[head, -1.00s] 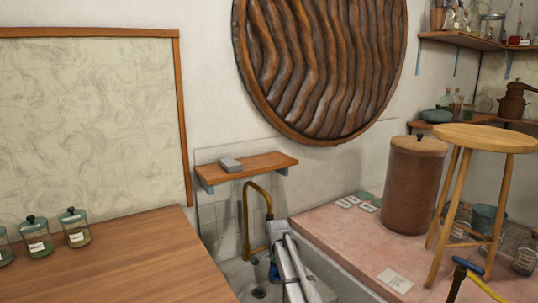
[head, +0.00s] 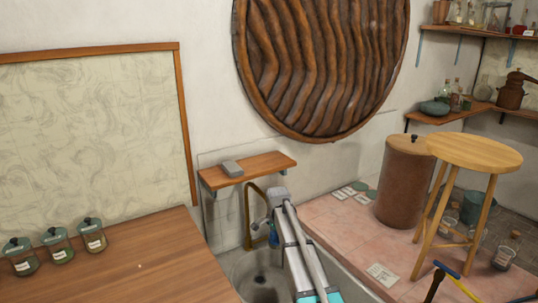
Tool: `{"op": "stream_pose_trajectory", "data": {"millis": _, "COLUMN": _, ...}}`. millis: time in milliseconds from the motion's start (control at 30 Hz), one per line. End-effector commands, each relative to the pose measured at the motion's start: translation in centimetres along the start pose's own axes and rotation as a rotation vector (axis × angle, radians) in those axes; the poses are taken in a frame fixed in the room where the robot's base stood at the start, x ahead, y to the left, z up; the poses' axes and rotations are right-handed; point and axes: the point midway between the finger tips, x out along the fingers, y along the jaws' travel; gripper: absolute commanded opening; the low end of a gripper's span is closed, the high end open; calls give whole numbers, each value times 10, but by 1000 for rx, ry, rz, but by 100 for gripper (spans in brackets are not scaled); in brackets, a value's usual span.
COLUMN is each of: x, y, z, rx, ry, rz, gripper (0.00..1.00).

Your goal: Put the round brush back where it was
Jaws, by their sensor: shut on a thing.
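My arm reaches over the sink (head: 240,268) toward the wall, beside the curved brass tap. My gripper (head: 272,238) shows small and dark at the arm's far end, beside a blue part, and points down over the sink. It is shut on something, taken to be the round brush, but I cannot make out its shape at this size. A small wooden shelf (head: 262,165) is on the wall above the tap, with a grey block (head: 232,169) on its left part. No other round brush is plain to see.
A wooden counter (head: 150,265) with several lidded jars lies at left. A pink tiled surface (head: 345,222) at right holds a brown cylinder (head: 400,185) and a wooden stool (head: 474,152). The brass tap (head: 247,215) stands close to my gripper.

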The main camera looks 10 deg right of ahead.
Motion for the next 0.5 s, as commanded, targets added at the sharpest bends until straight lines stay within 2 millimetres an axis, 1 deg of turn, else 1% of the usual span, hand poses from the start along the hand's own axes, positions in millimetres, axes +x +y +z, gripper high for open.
{"op": "stream_pose_trajectory", "data": {"millis": 33, "x": -18, "y": 0, "z": 0, "rx": 0, "ry": 0, "rz": 0, "gripper": 28}}
{"op": "stream_pose_trajectory", "data": {"millis": 500, "x": -97, "y": 0, "z": 1, "rx": -1, "ry": 0, "rz": 0, "gripper": 28}}
